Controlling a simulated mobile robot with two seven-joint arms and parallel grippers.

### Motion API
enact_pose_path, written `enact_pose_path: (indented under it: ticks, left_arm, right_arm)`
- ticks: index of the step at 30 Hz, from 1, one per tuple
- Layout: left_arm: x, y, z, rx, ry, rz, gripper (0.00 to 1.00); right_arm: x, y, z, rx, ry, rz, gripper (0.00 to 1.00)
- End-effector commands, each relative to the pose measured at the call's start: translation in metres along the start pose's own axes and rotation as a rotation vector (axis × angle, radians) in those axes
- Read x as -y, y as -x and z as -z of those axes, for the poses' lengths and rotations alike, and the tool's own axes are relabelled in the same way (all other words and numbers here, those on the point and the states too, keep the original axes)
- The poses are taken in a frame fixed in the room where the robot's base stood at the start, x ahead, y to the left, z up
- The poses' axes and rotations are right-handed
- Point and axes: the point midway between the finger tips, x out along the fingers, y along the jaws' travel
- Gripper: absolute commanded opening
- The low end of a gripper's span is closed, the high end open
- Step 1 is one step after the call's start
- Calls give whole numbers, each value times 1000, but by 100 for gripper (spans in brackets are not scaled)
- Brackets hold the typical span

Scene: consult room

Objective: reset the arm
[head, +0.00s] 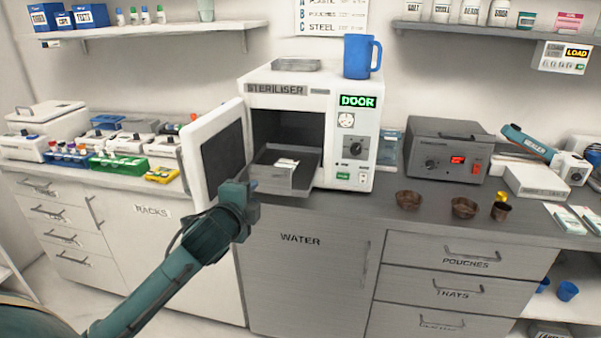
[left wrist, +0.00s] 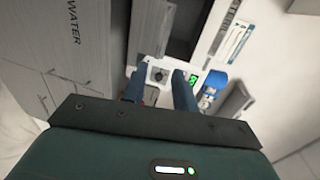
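My left arm reaches in from the lower left in the head view. Its gripper (head: 252,198) is in front of the open steriliser, close to the near left corner of the pulled-out tray (head: 290,181); I cannot tell whether it touches. In the left wrist view the two blue fingers (left wrist: 160,88) stand apart, with no held object clear between them. The steriliser (head: 313,100) has its door (head: 215,155) swung open to the left and a green "DOOR" display. A small white packet (head: 286,164) lies on the tray. My right gripper is not in view.
A blue mug (head: 360,57) stands on top of the steriliser. Brown bowls (head: 409,199) and a grey box device (head: 445,150) are on the counter to the right. Coloured racks (head: 118,163) crowd the left counter. Free floor room is not clearly visible.

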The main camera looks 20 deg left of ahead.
Motion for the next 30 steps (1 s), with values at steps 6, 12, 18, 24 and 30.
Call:
enact_pose_path:
  ticks: [6,12,18,24,30]
  left_arm:
    - [-13,1,4,-13,25,-20,29]
    - [-112,23,39,-92,278,-183,29]
    - [-242,91,87,-120,717,-429,29]
    - [-324,171,123,-48,1117,-616,29]
    - [-353,211,137,14,1310,-687,29]
  right_arm:
    - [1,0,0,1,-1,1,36]
    - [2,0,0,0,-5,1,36]
    - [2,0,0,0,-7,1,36]
    - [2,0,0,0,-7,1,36]
    - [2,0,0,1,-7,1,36]
